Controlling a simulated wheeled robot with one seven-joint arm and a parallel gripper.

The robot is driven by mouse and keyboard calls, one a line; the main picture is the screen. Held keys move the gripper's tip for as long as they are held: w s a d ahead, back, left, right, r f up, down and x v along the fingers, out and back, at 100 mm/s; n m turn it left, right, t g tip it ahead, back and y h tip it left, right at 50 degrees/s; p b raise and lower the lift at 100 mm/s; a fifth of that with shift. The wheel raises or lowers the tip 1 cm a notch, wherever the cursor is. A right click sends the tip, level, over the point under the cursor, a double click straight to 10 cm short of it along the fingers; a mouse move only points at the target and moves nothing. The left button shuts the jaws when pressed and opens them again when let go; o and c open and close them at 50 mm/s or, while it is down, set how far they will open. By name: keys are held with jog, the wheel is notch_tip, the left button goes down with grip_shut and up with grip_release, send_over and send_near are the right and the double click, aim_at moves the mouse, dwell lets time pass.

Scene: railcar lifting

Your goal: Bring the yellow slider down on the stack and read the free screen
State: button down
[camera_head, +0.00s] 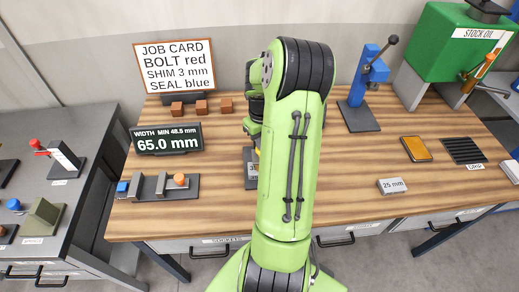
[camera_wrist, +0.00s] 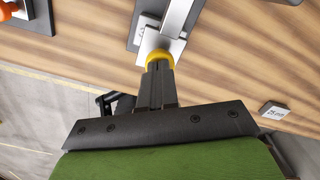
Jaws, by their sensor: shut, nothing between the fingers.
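The yellow slider's knob (camera_wrist: 158,58) shows in the wrist view, beside a pale block (camera_wrist: 155,42) and a grey bar (camera_wrist: 178,15) on a dark base. My gripper (camera_wrist: 158,72) is shut and empty, its fingertips right at the knob; I cannot tell whether they touch it. In the head view, my arm hides the gripper and most of this device; only its dark base (camera_head: 249,178) and a sliver of yellow (camera_head: 257,151) show. A black screen (camera_head: 167,138) reads "WIDTH MIN 48.5 mm" and "65.0 mm". The stack is not clearly visible.
A job card (camera_head: 178,66) reads "BOLT red, SHIM 3 mm, SEAL blue". Several brown blocks (camera_head: 201,106) stand before it. A grey slide device (camera_head: 160,187) lies left, a blue press (camera_head: 366,85) right. A 25 mm block (camera_head: 393,186) lies on bare tabletop.

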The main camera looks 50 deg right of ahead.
notch_tip(320, 180, up, 10)
jog(key=p, duration=0.6)
dwell(0.5)
dwell(0.4)
